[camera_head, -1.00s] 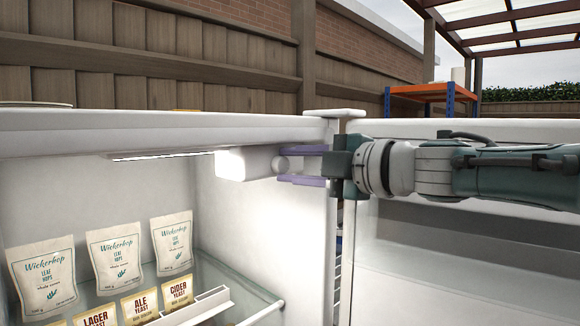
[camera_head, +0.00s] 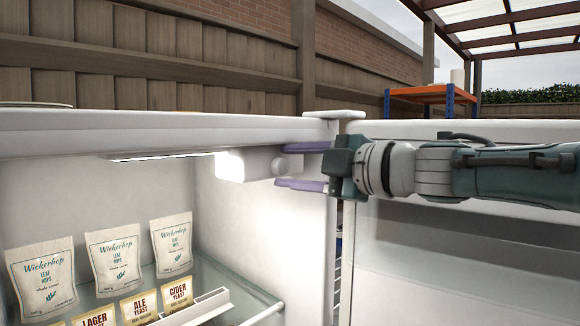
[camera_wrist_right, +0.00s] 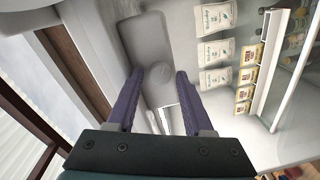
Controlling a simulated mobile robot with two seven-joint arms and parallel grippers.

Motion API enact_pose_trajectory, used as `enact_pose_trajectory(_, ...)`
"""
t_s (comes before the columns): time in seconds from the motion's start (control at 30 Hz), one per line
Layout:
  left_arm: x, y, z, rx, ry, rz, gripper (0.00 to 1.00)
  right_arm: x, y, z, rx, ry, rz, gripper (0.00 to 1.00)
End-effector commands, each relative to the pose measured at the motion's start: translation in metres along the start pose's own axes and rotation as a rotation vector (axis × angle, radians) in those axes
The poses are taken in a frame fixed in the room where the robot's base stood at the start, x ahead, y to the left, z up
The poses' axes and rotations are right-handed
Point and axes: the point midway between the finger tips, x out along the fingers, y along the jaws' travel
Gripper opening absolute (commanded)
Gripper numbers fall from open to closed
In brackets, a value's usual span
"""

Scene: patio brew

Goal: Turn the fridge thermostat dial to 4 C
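The thermostat dial (camera_head: 278,165) is a small pale round knob on the end of a white box (camera_head: 240,165) under the fridge ceiling. Its markings are too small to read. My right gripper (camera_head: 281,166) is open, with one purple finger above the dial's level and one below. The right wrist view shows the grey dial (camera_wrist_right: 161,73) between the two fingertips (camera_wrist_right: 159,73), with a gap visible on both sides. I cannot tell how far the tips reach along it. My left gripper is in neither view.
The white fridge (camera_head: 150,121) stands open with its door (camera_head: 450,270) to the right, behind my right arm. Hops bags (camera_head: 115,258) and yeast packets (camera_head: 140,306) stand on the glass shelf (camera_head: 238,290) below. An orange rack (camera_head: 430,90) is far behind.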

Motion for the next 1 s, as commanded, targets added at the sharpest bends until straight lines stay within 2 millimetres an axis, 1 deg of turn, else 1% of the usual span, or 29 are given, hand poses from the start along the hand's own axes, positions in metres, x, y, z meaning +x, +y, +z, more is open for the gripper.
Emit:
enact_pose_trajectory(0.03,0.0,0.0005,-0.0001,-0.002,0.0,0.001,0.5,0.0,0.0,0.0,0.0,0.0,0.0,0.58)
enact_pose_trajectory(0.1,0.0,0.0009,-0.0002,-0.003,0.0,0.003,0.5,0.0,0.0,0.0001,0.0,-0.001,0.0,0.66)
enact_pose_trajectory(0.47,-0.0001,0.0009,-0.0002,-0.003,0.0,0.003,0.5,-0.0001,0.0012,0.0004,-0.001,-0.002,0.002,0.66)
enact_pose_trajectory(0.57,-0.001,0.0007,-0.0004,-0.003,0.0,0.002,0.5,-0.0002,0.0016,0.0003,-0.025,-0.004,0.002,0.66)
enact_pose_trajectory(0.63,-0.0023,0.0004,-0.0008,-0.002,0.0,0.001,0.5,-0.0002,0.0019,-0.0001,-0.073,-0.007,0.002,0.66)
enact_pose_trajectory(0.77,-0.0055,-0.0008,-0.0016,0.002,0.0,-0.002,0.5,0.0,0.0027,-0.0017,-0.246,-0.016,0.0,0.66)
enact_pose_trajectory(0.87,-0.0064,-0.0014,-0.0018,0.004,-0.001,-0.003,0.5,0.0001,0.0018,-0.0024,-0.435,-0.028,-0.002,0.66)
enact_pose_trajectory(1.0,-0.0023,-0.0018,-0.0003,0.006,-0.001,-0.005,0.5,0.0005,-0.0001,-0.0032,-0.738,-0.048,-0.005,0.66)
